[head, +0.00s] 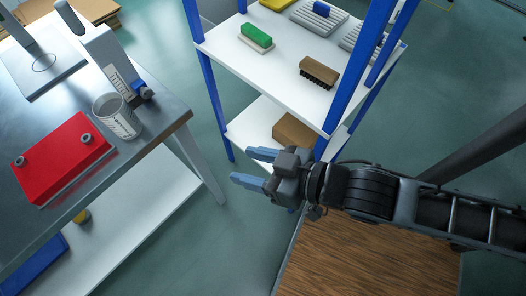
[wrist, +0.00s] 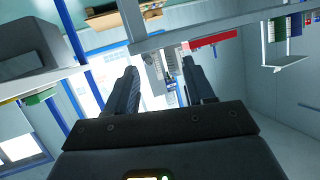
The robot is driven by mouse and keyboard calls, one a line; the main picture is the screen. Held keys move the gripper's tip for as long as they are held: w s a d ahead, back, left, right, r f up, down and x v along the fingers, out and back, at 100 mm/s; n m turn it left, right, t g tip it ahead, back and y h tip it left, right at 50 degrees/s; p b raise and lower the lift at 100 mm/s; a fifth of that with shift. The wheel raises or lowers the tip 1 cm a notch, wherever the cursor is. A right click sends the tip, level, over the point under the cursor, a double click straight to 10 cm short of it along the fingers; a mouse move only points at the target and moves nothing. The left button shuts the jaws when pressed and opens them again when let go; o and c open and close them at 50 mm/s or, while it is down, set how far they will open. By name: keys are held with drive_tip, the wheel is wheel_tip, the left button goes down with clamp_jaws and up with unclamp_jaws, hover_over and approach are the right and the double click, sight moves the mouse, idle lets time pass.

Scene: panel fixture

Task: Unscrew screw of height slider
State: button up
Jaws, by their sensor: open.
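The height slider (head: 113,68) is a light grey upright with a printed scale, standing at the right edge of the metal table in the head view. A blue part (head: 139,86) and a dark round knob (head: 146,93) sit low on its right side; I cannot tell which is the screw. My gripper (head: 254,167) is open and empty, right of the table and apart from the slider, its blue-grey fingers pointing left. In the wrist view, my gripper's fingers (wrist: 159,65) are spread, with small grey shapes far off between them.
A red block (head: 62,158) with two grey knobs lies nearer on the metal table (head: 30,105). A blue-post shelf (head: 237,62) with brushes stands behind my gripper. Open floor lies between table and shelf.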

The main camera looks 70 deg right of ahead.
drive_tip(key=shift+v, duration=1.15)
drive_tip(key=shift+a+f, duration=0.15)
drive_tip(key=shift+f, duration=0.05)
